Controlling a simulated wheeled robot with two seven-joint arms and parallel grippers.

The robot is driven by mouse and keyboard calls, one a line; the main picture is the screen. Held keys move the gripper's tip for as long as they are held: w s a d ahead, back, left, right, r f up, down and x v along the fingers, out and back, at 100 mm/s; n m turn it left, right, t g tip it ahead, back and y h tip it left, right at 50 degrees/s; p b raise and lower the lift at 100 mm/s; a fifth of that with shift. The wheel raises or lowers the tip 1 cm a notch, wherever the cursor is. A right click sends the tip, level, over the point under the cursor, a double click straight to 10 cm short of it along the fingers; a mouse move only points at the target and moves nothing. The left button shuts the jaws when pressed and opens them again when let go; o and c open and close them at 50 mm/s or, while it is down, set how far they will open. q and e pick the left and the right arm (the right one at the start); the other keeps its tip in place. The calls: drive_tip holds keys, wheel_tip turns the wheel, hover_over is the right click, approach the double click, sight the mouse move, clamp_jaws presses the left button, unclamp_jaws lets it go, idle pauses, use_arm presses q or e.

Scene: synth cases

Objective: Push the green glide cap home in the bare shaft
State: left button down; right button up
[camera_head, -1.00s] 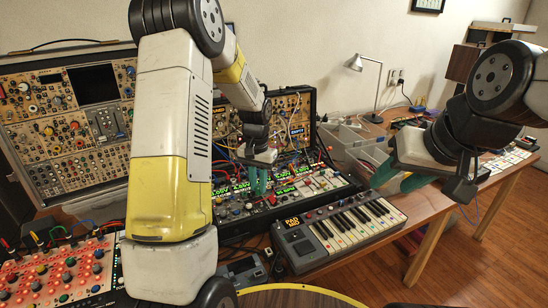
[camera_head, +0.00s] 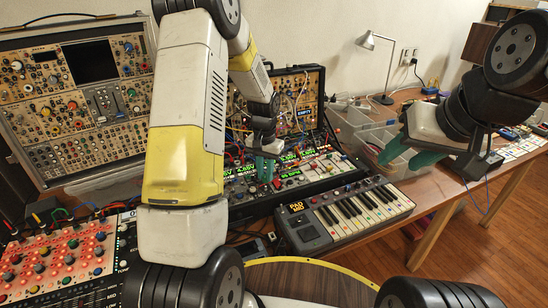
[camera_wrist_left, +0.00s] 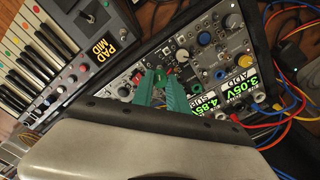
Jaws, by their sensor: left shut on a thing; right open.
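My left gripper (camera_head: 264,172) is over the synth module panel (camera_head: 305,165), fingers pointing down and shut. In the left wrist view the teal fingertips (camera_wrist_left: 156,88) hold a small green cap (camera_wrist_left: 160,76) close above the panel's knob area. The cap is hidden by the fingers in the head view. I cannot make out the bare shaft, nor tell whether the cap touches it. My right gripper (camera_head: 410,155) is open and empty, in the air to the right, in front of the clear bins.
A small keyboard (camera_head: 345,215) stands in front of the panel. Patch cables (camera_wrist_left: 285,100) lie near the panel's lit displays. A large modular case (camera_head: 75,95) stands at the left, clear bins (camera_head: 375,138) and a lamp (camera_head: 384,70) behind. A red-lit controller (camera_head: 65,260) is at the front left.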

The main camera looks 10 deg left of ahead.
sight(265, 176)
use_arm(q)
drive_tip(key=shift+f, duration=0.4)
drive_tip(key=shift+f, duration=1.25)
idle(0.9)
drive_tip(key=c, duration=1.2)
unclamp_jaws()
drive_tip(key=shift+c, duration=0.2)
drive_tip(key=shift+r, duration=0.1)
wheel_tip(265, 176, up, 8)
drive_tip(key=shift+f, duration=0.2)
